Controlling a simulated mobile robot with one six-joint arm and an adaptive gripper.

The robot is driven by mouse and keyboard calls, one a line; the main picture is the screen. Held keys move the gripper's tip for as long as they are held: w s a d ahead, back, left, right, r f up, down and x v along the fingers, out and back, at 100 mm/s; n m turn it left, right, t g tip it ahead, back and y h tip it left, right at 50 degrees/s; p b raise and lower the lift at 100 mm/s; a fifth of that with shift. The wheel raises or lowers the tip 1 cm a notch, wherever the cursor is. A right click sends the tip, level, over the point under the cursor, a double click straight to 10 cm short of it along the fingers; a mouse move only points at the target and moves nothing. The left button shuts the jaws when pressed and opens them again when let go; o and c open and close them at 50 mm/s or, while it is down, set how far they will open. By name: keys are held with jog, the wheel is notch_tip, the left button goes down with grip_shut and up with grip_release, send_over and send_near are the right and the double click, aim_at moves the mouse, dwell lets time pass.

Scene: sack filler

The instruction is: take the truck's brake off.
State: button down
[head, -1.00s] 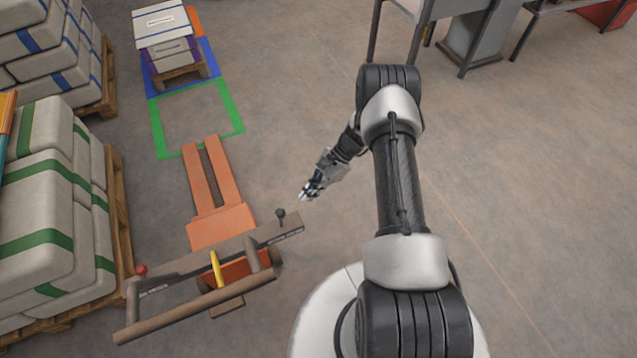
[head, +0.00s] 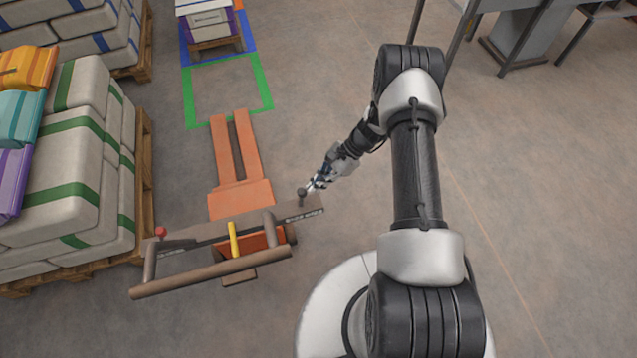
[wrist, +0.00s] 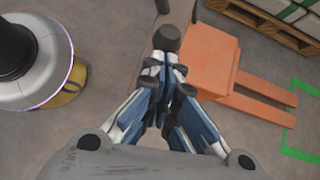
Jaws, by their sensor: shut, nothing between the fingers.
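The orange pallet truck (head: 240,195) stands on the floor at left of centre in the head view, forks pointing away. Its brown-grey handle console (head: 200,245) carries a dark knobbed lever (head: 302,192) at the right end, a red knob (head: 160,231) at the left end and a yellow lever (head: 233,240) between. The labels are too small to read. My gripper (head: 311,187) is shut and empty, right at the dark knob. In the wrist view the dark knob (wrist: 167,38) lies just beyond my fingertips (wrist: 165,68); I cannot tell if they touch.
A green floor frame (head: 268,95) lies empty beyond the forks, with a loaded pallet (head: 215,45) behind it. Stacked sacks (head: 70,150) on pallets line the left. Grey metal stands (head: 525,50) are at the top right. The floor on the right is clear.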

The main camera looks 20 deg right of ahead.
aim_at(299, 189)
jog(key=shift+a+r+h+p, duration=0.25)
jog(key=shift+a+h+p, duration=0.15)
jog(key=shift+p, duration=0.15)
jog(key=a+h+p, duration=0.1)
jog(key=a+r+h+p, duration=0.1)
jog(key=shift+a+h+p, duration=0.3)
jog(key=shift+a+h, duration=0.1)
jog(key=shift+a, duration=1.05)
jog(key=shift+r, duration=0.1)
jog(key=p+v, duration=0.3)
jog(key=v, duration=1)
jog(key=shift+d, duration=0.3)
